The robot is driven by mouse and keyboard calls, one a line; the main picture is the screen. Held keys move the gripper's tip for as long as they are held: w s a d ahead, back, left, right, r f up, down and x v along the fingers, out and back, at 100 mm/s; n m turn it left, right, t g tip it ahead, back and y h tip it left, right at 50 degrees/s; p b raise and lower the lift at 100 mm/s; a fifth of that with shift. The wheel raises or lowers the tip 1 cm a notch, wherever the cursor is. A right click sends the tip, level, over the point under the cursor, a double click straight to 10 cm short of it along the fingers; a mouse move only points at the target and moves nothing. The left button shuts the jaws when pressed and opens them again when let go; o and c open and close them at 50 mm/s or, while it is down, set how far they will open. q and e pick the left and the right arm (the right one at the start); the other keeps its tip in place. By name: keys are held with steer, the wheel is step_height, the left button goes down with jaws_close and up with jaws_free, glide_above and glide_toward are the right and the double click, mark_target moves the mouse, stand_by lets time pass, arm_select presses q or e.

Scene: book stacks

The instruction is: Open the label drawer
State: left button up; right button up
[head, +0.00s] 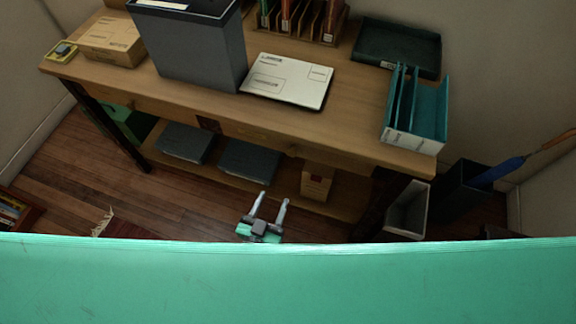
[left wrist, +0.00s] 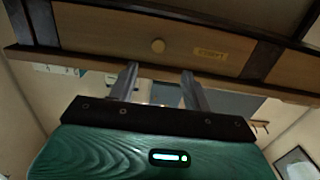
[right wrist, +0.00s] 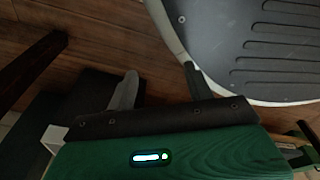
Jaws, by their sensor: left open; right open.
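A wooden desk (head: 340,138) has drawer fronts along its front edge. My right gripper (right wrist: 157,78) is open and empty over the floor, outside the head view.
On the desk stand a grey bin (head: 200,50), a white parcel (head: 288,82), a cardboard box (head: 112,42), a teal file holder (head: 430,112) and a dark tray (head: 397,47). Grey boxes (head: 248,161) lie on the lower shelf. An open bin (head: 407,209) stands at right.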

arm_select(q)
steer(key=r, duration=0.1)
glide_toward(291, 154)
steer(key=p+x, duration=0.1)
steer(key=x, duration=0.6)
steer(key=shift+a+f, duration=0.1)
steer(key=shift+w, duration=0.55)
steer(key=shift+d, duration=0.2)
arm_select(e)
steer(key=shift+s+d+f, duration=0.3)
steer(key=shift+s+f, duration=0.05)
steer(key=shift+s, duration=0.25)
arm_select(q)
steer(key=shift+c, duration=0.3)
